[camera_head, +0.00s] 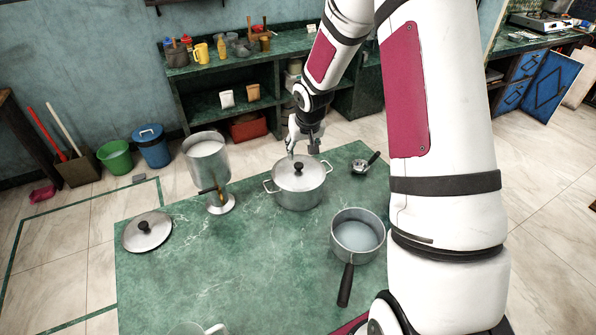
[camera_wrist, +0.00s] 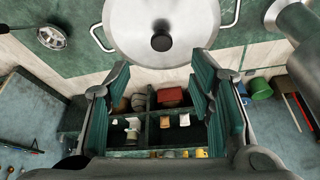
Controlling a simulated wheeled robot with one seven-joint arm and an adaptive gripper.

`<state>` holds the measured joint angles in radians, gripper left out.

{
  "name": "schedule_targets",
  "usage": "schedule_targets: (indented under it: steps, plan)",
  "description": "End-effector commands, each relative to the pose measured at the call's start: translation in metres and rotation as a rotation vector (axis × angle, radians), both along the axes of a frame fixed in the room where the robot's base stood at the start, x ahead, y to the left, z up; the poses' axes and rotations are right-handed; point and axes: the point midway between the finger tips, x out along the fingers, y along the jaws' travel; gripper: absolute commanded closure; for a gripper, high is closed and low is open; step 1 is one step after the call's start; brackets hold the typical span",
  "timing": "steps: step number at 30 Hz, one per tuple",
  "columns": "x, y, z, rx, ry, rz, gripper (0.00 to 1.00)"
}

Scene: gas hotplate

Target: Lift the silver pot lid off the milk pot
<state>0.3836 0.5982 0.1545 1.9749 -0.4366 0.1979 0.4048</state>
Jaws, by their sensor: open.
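A silver two-handled pot (camera_head: 299,197) stands on the green marble table, covered by a silver lid (camera_head: 282,174) with a black knob (camera_head: 298,168). In the wrist view the lid (camera_wrist: 160,15) fills the top middle, with its knob (camera_wrist: 161,42) roughly centred between the fingers. My gripper (camera_head: 304,149) is open and empty, just behind and above the lid. Its two fingers also show apart in the wrist view (camera_wrist: 162,68), and they appear clear of the knob. The inside of the pot is hidden by the lid.
A second lid (camera_head: 147,233) lies at the table's left. A tall metal vessel with white contents (camera_head: 207,160) stands left of the pot. A saucepan (camera_head: 357,237) stands to the front right, and a small ladle (camera_head: 362,167) lies behind right.

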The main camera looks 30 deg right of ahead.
Motion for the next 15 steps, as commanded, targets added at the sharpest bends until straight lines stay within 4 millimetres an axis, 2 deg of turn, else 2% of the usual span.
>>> schedule_targets:
  steps: [1,5,15]
  plan:
    - [0.003,0.0,-0.01,0.0,0.003,0.001,0.51]
    - [0.009,-0.002,-0.026,0.0,0.003,0.001,0.51]
    - [0.017,-0.003,-0.047,0.0,0.004,0.002,0.51]
